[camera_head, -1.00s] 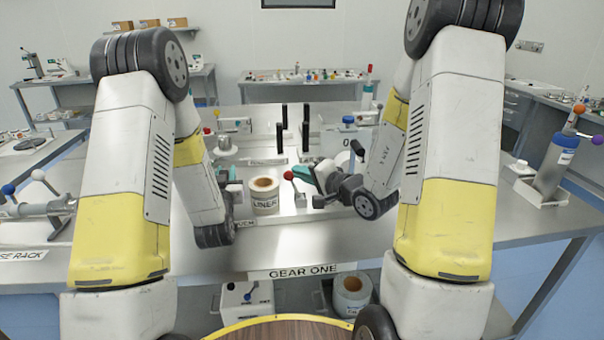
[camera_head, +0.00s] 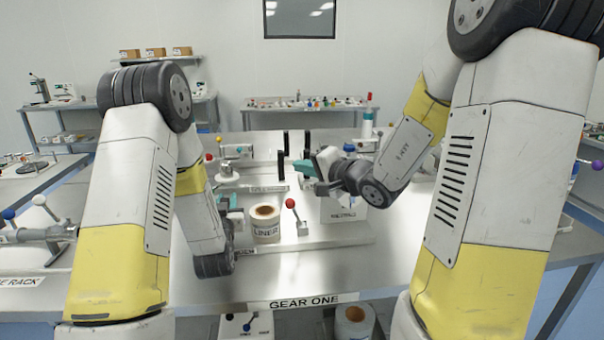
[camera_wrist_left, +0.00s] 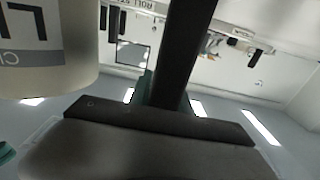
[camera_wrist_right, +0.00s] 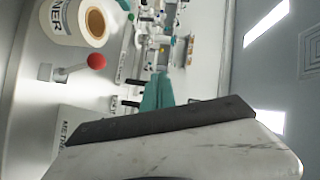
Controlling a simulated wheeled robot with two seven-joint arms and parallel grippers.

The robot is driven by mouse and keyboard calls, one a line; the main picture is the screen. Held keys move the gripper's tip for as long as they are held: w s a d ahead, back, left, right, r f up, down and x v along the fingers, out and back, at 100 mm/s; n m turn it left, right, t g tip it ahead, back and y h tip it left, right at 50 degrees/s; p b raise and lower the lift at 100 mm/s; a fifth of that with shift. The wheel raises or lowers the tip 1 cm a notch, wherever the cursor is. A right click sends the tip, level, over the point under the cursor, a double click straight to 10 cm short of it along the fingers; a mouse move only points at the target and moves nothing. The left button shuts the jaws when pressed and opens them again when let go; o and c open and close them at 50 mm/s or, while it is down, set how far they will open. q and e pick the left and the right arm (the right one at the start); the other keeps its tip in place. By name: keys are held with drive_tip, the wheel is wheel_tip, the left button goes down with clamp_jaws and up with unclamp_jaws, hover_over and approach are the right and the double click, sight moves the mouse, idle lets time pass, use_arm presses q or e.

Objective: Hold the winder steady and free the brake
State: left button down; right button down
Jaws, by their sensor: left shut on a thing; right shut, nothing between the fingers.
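A white roll marked LINER (camera_head: 265,225) stands upright on the bench; it fills the left of the left wrist view (camera_wrist_left: 45,50). My left gripper (camera_head: 236,203) is just left of the roll, shut on a dark bar (camera_wrist_left: 187,45); the contact is mostly hidden. A lever with a red ball (camera_head: 291,203) stands right of the roll, leaning left; its ball also shows in the right wrist view (camera_wrist_right: 96,61). I cannot tell whether it is the brake. My right gripper (camera_head: 306,169) is shut and empty, above and beyond the lever, apart from it.
A white box (camera_head: 342,211) sits behind and right of the lever, under my right wrist. Black posts (camera_head: 283,141) stand farther back. A GEAR ONE label (camera_head: 303,301) is on the bench's front edge. The right front of the bench is clear.

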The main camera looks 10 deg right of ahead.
use_arm(q)
drive_tip(key=shift+s+f, duration=0.15)
drive_tip(key=shift+f, duration=0.15)
idle(0.6)
drive_tip(key=c, duration=1.1)
unclamp_jaws()
drive_tip(key=shift+r, duration=0.15)
drive_tip(key=shift+r, duration=0.1)
wheel_tip(320, 180, up, 10)
drive_tip(key=shift+f, duration=0.1)
